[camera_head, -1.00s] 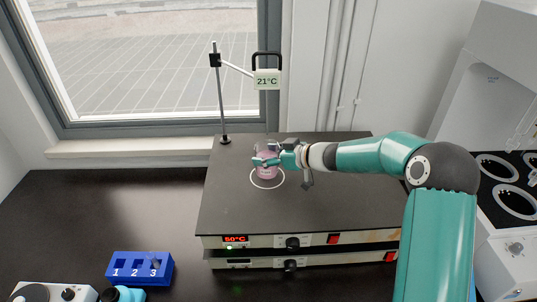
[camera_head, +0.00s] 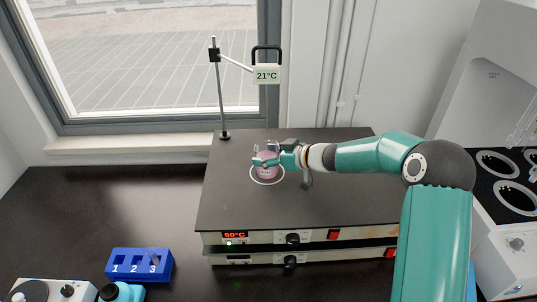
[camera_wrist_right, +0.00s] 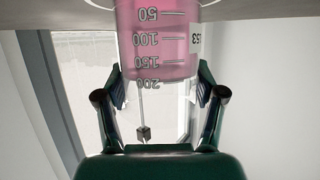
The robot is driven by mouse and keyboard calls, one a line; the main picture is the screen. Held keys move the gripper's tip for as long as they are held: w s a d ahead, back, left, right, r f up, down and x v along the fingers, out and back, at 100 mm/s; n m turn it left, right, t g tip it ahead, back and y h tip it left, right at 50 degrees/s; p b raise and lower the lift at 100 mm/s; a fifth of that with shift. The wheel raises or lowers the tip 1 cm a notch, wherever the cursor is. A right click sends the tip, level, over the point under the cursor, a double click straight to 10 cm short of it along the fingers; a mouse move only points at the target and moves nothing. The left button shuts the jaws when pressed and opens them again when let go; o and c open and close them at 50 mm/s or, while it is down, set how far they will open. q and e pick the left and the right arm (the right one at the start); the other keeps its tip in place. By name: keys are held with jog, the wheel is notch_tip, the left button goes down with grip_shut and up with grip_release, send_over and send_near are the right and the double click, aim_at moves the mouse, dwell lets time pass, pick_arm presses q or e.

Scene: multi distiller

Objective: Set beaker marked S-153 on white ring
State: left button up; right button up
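A beaker with pink liquid (camera_head: 267,170) is at the white ring (camera_head: 253,180) on the dark hotplate top (camera_head: 330,195). Its base appears inside the ring, seemingly resting on the plate. In the right wrist view the beaker (camera_wrist_right: 158,45) appears upside down, with volume marks and a label partly showing "53". My right gripper (camera_head: 266,161) reaches it from the right. In the wrist view its two fingers (camera_wrist_right: 160,88) lie along both sides of the beaker, seemingly closed on it; any slight gap is hard to tell. My left gripper is not in view.
A metal stand (camera_head: 220,95) holds a display (camera_head: 267,76) reading 21°C behind the beaker. The hotplate front shows a red 50°C readout (camera_head: 235,235). A blue numbered rack (camera_head: 140,264) is at the front left. A white machine (camera_head: 505,245) stands at the right.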

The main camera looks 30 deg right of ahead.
jog(key=o, duration=0.5)
jog(key=shift+c, duration=0.2)
jog(key=v, duration=1.2)
